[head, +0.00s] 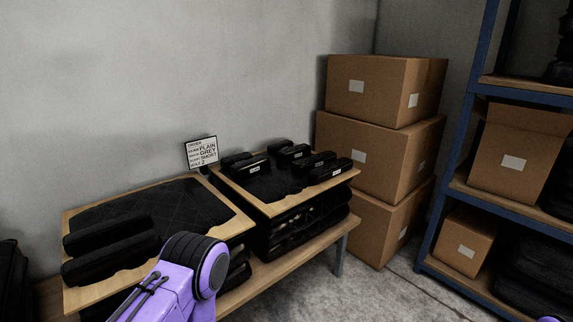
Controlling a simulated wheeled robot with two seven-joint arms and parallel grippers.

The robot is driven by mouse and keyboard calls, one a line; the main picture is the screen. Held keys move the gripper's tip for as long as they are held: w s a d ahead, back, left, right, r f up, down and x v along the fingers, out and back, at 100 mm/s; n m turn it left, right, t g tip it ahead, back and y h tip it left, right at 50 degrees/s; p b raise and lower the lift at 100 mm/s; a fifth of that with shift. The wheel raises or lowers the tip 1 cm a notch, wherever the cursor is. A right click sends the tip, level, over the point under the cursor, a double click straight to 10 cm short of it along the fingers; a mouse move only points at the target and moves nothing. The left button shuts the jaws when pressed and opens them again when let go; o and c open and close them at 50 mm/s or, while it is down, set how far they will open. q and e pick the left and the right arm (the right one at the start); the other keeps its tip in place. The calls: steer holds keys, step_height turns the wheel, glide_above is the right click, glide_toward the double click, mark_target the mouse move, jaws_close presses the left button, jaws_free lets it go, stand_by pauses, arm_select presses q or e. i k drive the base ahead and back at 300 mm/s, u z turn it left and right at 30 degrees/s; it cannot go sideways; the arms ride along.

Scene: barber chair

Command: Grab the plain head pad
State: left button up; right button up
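Several small black pads with white labels lie on the right wooden board (335,179). One is a labelled pad (253,167) at its left, another a labelled pad (331,168) at its right. I cannot read the labels or tell which is the plain head pad. Two longer black pads, a rear one (108,232) and a front one (110,258), lie on the left board (232,228) with a dark quilted piece (165,205). My purple arm crosses the lower middle, in front of the left board. Neither gripper shows.
A sign (201,153) behind the boards reads "PLAIN", "GREY", "TARGET" and "2". Dark stacked pieces (300,226) sit under the right board on a wooden bench (290,262). Stacked cardboard boxes (375,150) and a blue-framed shelf (455,190) stand right. Floor between bench and shelf is clear.

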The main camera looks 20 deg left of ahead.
mark_target(242, 170)
steer(key=z, duration=0.65)
steer(key=i, duration=2.3)
steer(key=u, duration=1.3)
steer(key=i, duration=0.85)
steer(key=u, duration=0.85)
